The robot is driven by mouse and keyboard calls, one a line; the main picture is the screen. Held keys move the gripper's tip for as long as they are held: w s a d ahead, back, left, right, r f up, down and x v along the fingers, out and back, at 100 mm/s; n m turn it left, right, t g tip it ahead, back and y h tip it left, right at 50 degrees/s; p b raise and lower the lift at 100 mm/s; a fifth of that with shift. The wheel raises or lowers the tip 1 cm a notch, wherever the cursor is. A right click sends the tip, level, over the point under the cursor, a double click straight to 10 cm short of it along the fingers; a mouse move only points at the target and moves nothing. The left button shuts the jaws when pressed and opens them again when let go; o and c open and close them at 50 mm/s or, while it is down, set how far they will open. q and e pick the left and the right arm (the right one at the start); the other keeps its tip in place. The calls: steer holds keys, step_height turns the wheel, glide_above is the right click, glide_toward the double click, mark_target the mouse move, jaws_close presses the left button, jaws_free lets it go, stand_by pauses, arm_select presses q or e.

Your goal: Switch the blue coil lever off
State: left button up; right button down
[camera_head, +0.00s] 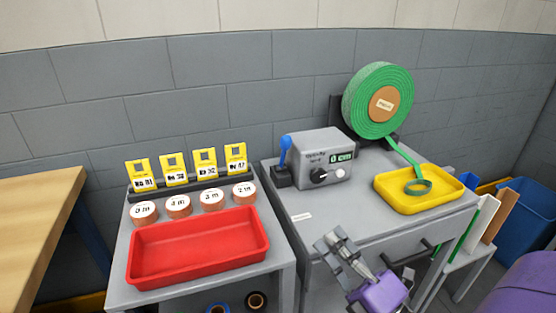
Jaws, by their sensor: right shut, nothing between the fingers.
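The blue lever (285,150) stands roughly upright on a small dark base at the left side of a grey control box (318,158). The box has a black knob, a pale round button and a green display that seems to read "0 cm". My right gripper (332,242) is shut and empty. It appears in front of the grey table's front edge, below and to the right of the lever, well apart from it. My left gripper is not in view.
A green coil (372,92) stands behind the box, its strip running into a yellow tray (431,204). A red tray (140,270), labelled copper rolls (178,207) and yellow cards (174,170) are on the left table. The tabletop before the box is mostly clear.

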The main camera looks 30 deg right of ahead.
mark_target(283, 154)
steer(key=p+x, duration=0.1)
steer(key=x, duration=1)
steer(key=shift+r, duration=0.1)
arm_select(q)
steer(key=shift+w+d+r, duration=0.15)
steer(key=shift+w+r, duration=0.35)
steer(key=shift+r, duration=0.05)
arm_select(e)
steer(key=d+x, duration=0.2)
steer(key=x, duration=0.9)
steer(key=shift+w+d+r, duration=0.3)
steer(key=shift+w+d, duration=0.05)
steer(key=shift+w, duration=0.1)
arm_select(q)
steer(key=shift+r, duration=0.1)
steer(key=shift+p, duration=0.3)
arm_select(e)
steer(key=shift+r, duration=0.1)
